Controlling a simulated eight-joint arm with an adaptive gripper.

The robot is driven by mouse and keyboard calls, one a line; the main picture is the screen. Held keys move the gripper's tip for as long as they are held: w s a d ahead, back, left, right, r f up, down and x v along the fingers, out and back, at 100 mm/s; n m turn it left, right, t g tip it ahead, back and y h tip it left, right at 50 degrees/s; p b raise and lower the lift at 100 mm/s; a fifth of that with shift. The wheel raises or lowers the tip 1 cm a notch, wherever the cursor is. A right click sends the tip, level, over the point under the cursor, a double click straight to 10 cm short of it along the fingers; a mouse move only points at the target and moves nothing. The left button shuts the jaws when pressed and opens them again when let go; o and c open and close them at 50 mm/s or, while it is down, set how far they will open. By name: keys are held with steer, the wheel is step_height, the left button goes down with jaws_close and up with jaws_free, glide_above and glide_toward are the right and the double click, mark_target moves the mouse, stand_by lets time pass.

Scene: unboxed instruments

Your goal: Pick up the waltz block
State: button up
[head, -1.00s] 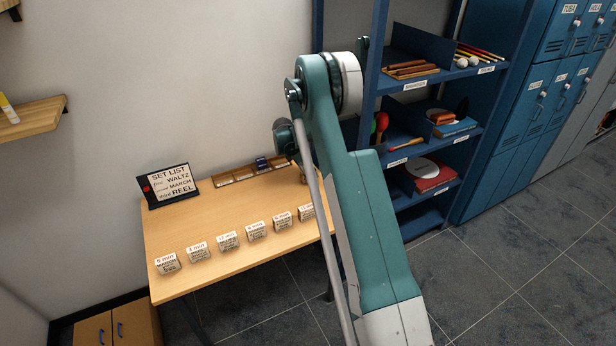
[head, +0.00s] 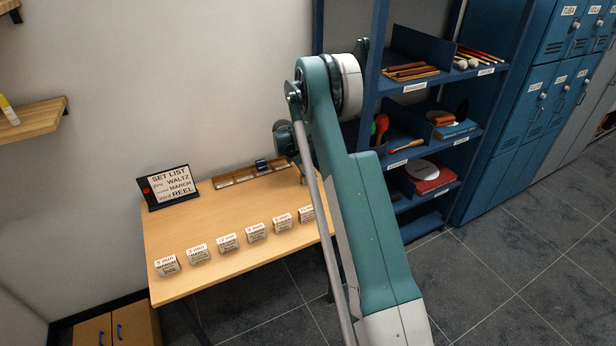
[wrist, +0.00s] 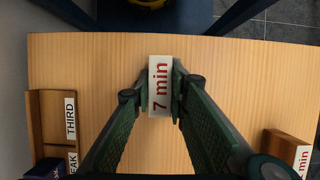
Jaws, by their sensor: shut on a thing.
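My gripper (wrist: 160,92) is shut on a white-topped block (wrist: 160,72) in the wrist view, one finger on each side. Its top reads "7 min" in red; its front face is hidden, so I cannot read a tune name on it. In the head view my arm hides the gripper and this block. Several other small blocks stand in a row along the table's front edge, including a "5 min" block (head: 167,266) at the left end. Their front print is too small to read surely. I cannot tell which block is the waltz.
The wooden table (head: 215,225) has a set list sign (head: 170,187) reading waltz, march, reel. A slotted wooden rack (head: 235,178) lies at the back, with a "THIRD" label (wrist: 70,118) in the wrist view and a dark blue thing in it. A blue shelf (head: 415,85) stands right.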

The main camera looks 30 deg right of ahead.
steer(key=shift+r+p, duration=0.3)
steer(key=shift+r, duration=4.65)
steer(key=shift+s, duration=0.1)
